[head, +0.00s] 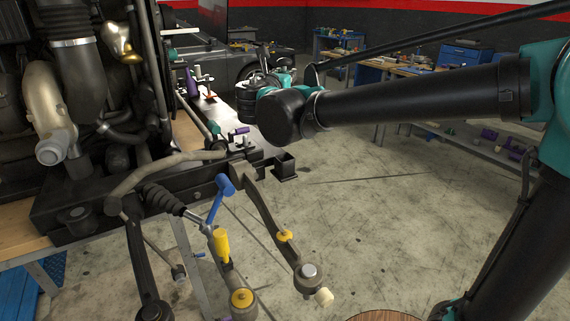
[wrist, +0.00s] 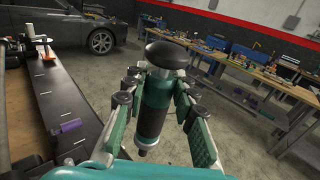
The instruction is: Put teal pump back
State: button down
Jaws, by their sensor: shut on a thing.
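The teal pump (wrist: 152,118) shows in the middle of the wrist view. It has a dark cylindrical body with teal bands, a pale neck and a wide black domed top. My gripper (wrist: 160,84) is shut on it, with teal-and-black fingers on its left and right sides. The pump looks roughly upright and held clear of the surfaces around it. In the head view, my gripper (head: 270,88) is partly hidden behind my dark wrist, and I cannot make the pump out clearly there.
A large engine (head: 85,95) stands at left on a dark frame. A dark ledge (wrist: 58,92) carries a purple cylinder (wrist: 70,126) and a white-and-orange piece (wrist: 43,50). Workbenches (wrist: 255,75) with parts line the right. A grey car (wrist: 65,35) stands behind. Open floor lies between.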

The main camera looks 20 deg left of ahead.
notch_tip(320, 180, down, 19)
dwell(0.5)
jog(key=shift+f, duration=0.25)
jog(key=c, duration=1.2)
grip_release()
jog(key=s, duration=0.4)
jog(key=s+d, duration=0.1)
jog(key=s, duration=0.7)
jog(key=shift+d, duration=0.25)
